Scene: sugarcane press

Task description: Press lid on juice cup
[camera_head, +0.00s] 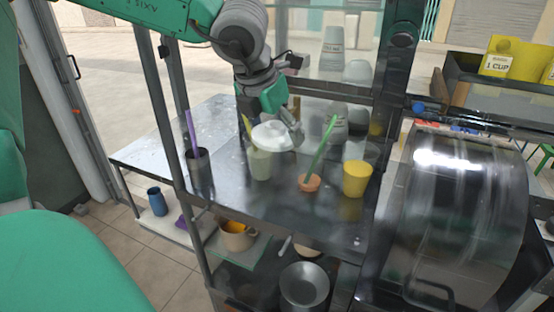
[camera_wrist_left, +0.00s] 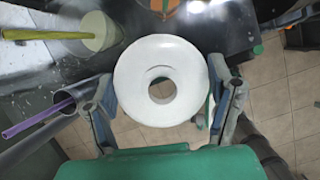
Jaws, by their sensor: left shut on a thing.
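The white round lid (camera_head: 271,136) has a hole in its middle. My left gripper (camera_head: 283,118) is shut on it, and in the left wrist view the lid (camera_wrist_left: 135,80) sits between the two fingers. The juice cup (camera_head: 260,165) is pale and stands upright on the metal counter, with a yellow straw near it. In the head view the lid overlaps the cup's top. In the left wrist view the cup (camera_wrist_left: 102,34) is beside the lid, apart from it in the picture, and floor tiles show through the lid's hole. My right gripper is not in view.
A dark cup with a purple straw (camera_head: 190,133) stands left on the counter (camera_head: 225,185). An orange cup (camera_head: 310,183) with a green straw and a yellow cup (camera_head: 357,179) stand right. Posts frame the counter, and a large curved metal cover (camera_head: 450,215) is at the right.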

